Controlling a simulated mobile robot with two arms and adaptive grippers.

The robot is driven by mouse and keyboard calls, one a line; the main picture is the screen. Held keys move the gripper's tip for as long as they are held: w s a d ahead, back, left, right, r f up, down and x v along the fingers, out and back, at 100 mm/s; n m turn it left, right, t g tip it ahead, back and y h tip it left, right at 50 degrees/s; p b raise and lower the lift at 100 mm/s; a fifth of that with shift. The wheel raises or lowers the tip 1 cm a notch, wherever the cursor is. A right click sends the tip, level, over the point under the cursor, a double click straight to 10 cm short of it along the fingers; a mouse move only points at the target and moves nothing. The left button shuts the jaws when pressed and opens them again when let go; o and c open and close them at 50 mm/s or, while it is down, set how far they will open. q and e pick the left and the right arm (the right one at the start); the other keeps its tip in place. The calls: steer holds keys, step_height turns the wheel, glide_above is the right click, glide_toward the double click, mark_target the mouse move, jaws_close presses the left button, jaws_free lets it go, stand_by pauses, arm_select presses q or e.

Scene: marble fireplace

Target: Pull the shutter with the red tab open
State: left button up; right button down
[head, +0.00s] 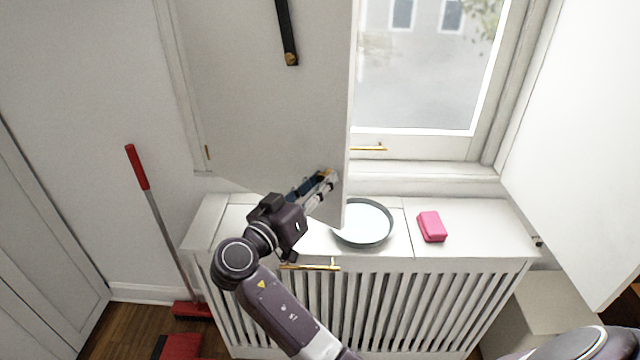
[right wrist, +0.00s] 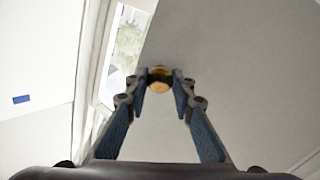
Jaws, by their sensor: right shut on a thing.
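The left shutter (head: 270,110) is a white panel standing swung out from the window, its free edge toward the middle. I see no red tab on it; its face is partly behind my arm. My right gripper (head: 328,178) is at its lower part near the free edge. In the right wrist view the fingertips close on a small brass knob (right wrist: 160,78) on the panel. The right shutter (head: 575,150) also stands swung out at the right. A blue tab (right wrist: 21,99) shows on a white panel in the right wrist view. My left gripper is not in view.
A white radiator cover (head: 460,245) under the window bears a grey round dish (head: 363,222) and a pink block (head: 432,226), close below the shutter. A red-handled broom (head: 138,168) leans at the left wall. A dark bar (head: 287,32) is high on the left shutter.

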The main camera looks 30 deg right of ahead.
mark_target(331, 132)
steer(key=c, duration=1.6)
jaws_free()
step_height(331, 132, up, 10)
steer(key=shift+r, duration=0.1)
